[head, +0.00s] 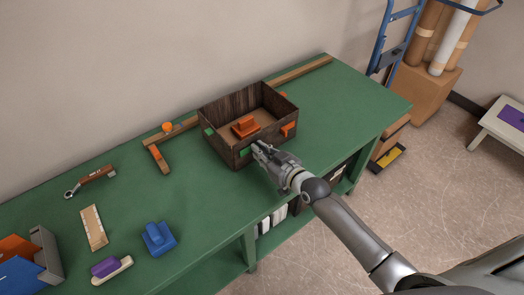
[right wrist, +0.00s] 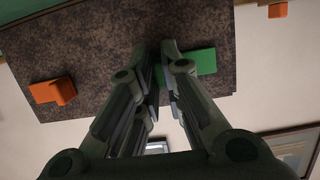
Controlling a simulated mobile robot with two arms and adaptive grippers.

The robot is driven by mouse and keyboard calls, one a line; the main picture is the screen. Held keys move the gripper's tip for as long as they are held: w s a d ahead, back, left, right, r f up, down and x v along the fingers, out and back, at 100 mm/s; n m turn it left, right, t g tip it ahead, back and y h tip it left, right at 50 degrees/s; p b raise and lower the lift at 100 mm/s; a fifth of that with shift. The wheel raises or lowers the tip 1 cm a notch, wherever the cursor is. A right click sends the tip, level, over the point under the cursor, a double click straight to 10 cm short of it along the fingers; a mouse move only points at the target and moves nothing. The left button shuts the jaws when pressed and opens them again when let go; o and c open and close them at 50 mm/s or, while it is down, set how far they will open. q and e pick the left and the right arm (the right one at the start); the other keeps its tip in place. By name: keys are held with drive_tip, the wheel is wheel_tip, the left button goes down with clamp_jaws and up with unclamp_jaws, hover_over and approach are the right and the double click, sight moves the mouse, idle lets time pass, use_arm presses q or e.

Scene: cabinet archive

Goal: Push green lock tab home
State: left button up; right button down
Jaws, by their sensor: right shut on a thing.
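A dark wooden box (head: 230,159) stands open on the green table, with an orange block (head: 246,127) inside. One green lock tab (head: 245,153) is on its front wall and another green tab (head: 209,131) is on its left wall. My right gripper (head: 259,150) is at the front wall, shut on the front green tab. In the right wrist view the narrowly spaced fingers (right wrist: 163,62) cover part of this tab (right wrist: 203,62), and the rest shows to their right. How far the tab sits in is hidden. My left gripper is not in view.
A wrench (head: 90,180), a blue block (head: 158,238) and wooden pieces lie to the left. The table (head: 350,110) is clear right of the box.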

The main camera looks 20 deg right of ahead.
drive_tip(key=shift+s+a+p, duration=0.25)
drive_tip(key=shift+a+p, duration=0.15)
drive_tip(key=shift+a, duration=0.25)
drive_tip(key=shift+s+a+p, duration=0.2)
drive_tip(key=shift+a+p, duration=0.15)
drive_tip(key=shift+a, duration=0.3)
drive_tip(key=c, duration=1.6)
unclamp_jaws()
drive_tip(key=shift+o, duration=0.2)
drive_tip(key=shift+d, duration=0.1)
drive_tip(key=p+v, duration=0.2)
drive_tip(key=v, duration=0.1)
drive_tip(key=shift+s+r, duration=0.1)
drive_tip(key=shift+r, duration=0.1)
drive_tip(key=shift+p+v, duration=0.6)
drive_tip(key=shift+v, duration=0.3)
drive_tip(key=shift+f, duration=0.2)
